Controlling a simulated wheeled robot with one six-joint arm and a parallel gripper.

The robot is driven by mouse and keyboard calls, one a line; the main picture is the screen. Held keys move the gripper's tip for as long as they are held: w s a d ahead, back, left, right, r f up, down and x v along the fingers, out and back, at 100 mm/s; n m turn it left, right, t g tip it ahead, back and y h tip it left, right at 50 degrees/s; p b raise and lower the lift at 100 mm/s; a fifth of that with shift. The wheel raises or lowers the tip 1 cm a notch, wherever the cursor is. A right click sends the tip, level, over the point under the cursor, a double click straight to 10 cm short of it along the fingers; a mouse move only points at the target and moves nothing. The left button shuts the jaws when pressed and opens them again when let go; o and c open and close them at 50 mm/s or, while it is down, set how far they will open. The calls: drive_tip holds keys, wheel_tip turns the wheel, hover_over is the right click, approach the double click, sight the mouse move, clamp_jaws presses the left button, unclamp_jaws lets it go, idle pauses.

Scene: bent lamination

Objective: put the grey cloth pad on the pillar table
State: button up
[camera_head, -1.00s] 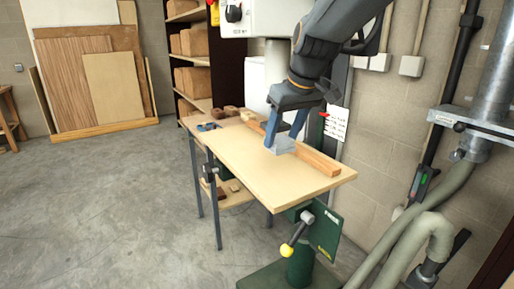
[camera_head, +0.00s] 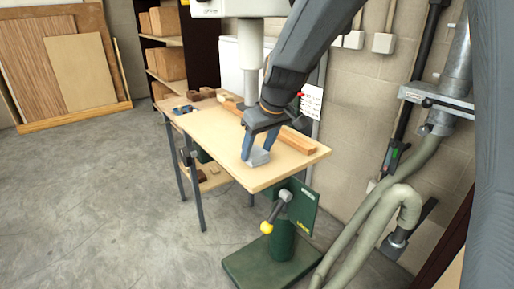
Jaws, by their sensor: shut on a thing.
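The grey cloth pad (camera_head: 259,157) shows as a small grey block between the blue fingers of my gripper (camera_head: 257,151). My gripper points down and is shut on the pad, over the near part of a pale wooden table top (camera_head: 205,124). I cannot tell whether the pad touches the top or hangs just above it. A grey column (camera_head: 250,45) stands behind the top, and a green pedestal (camera_head: 282,240) with a yellow-knobbed lever stands below its near end. I cannot tell for sure which part is the pillar table.
A long wooden strip (camera_head: 297,140) lies along the table's right side, beside my gripper. Small blocks and a blue tool (camera_head: 184,109) lie at the far end. Hoses (camera_head: 400,200) run along the right wall. The left half of the top and the floor to the left are clear.

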drive_tip(key=shift+f, duration=0.2)
drive_tip(key=o, duration=1)
drive_tip(key=shift+r, duration=0.1)
drive_tip(key=b+v, duration=0.1)
drive_tip(key=v, duration=1.1)
drive_tip(key=s+d+f+m+g+h, duration=0.1)
drive_tip(key=s+d+f+m, duration=0.1)
drive_tip(key=s+d+f, duration=0.2)
drive_tip(key=s+d+f+m+g, duration=0.1)
drive_tip(key=s+d+f+m, duration=0.1)
drive_tip(key=s+d+f, duration=0.3)
drive_tip(key=s+d+f+m+g+h, duration=0.1)
drive_tip(key=s+d+f+m, duration=0.1)
drive_tip(key=s+d+f, duration=0.3)
drive_tip(key=shift+s+f+m+h, duration=0.1)
drive_tip(key=shift+s+f+m, duration=0.05)
drive_tip(key=shift+s+f, duration=0.85)
drive_tip(key=shift+s+f+m+h, duration=0.1)
drive_tip(key=shift+s+f, duration=0.5)
drive_tip(key=shift+f, duration=0.75)
drive_tip(key=shift+s+f+m+h, duration=0.1)
drive_tip(key=shift+s+f+m, duration=0.05)
drive_tip(key=shift+s+f, duration=0.85)
drive_tip(key=shift+w+a+f, duration=0.1)
drive_tip(key=shift+w+f, duration=0.05)
drive_tip(key=shift+w, duration=0.1)
